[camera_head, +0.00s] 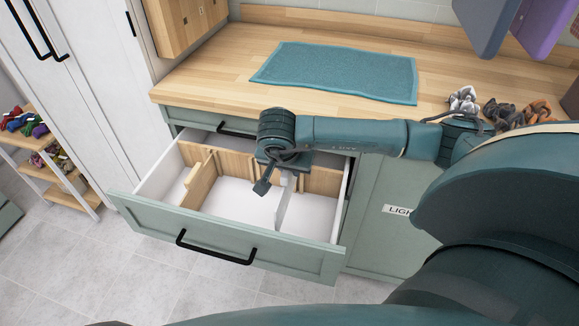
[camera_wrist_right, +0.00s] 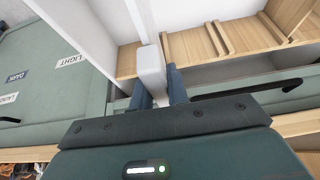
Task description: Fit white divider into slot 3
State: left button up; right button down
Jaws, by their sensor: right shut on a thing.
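The white divider (camera_head: 284,202) is inside the open drawer (camera_head: 222,250), running roughly front to back in its right half. It also shows in the wrist view (camera_wrist_right: 152,65). My right gripper (camera_head: 284,172) is over the drawer's back, shut on the divider's rear end; its two fingers (camera_wrist_right: 158,88) stand either side of it in the wrist view. A wooden slotted strip (camera_head: 235,164) lines the drawer's back, and more slots (camera_wrist_right: 195,45) show in the wrist view. Slot numbers are not readable, and I cannot tell whether the divider sits in a slot. My left gripper is out of view.
A wooden divider (camera_head: 199,182) stands in the drawer's left part. The wooden counter (camera_head: 215,75) with a teal towel (camera_head: 340,72) lies behind. A tall white cabinet (camera_head: 100,80) is at left. A small shelf (camera_head: 55,160) holds coloured rolled items. Open floor lies in front.

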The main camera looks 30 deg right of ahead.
aim_at(289, 195)
jog(key=shift+s+a+f+b, duration=0.1)
jog(key=shift+f+b, duration=4.25)
jog(key=shift+f, duration=0.55)
dwell(1.3)
jog(key=c, duration=0.9)
grip_release()
jog(key=shift+r, duration=0.1)
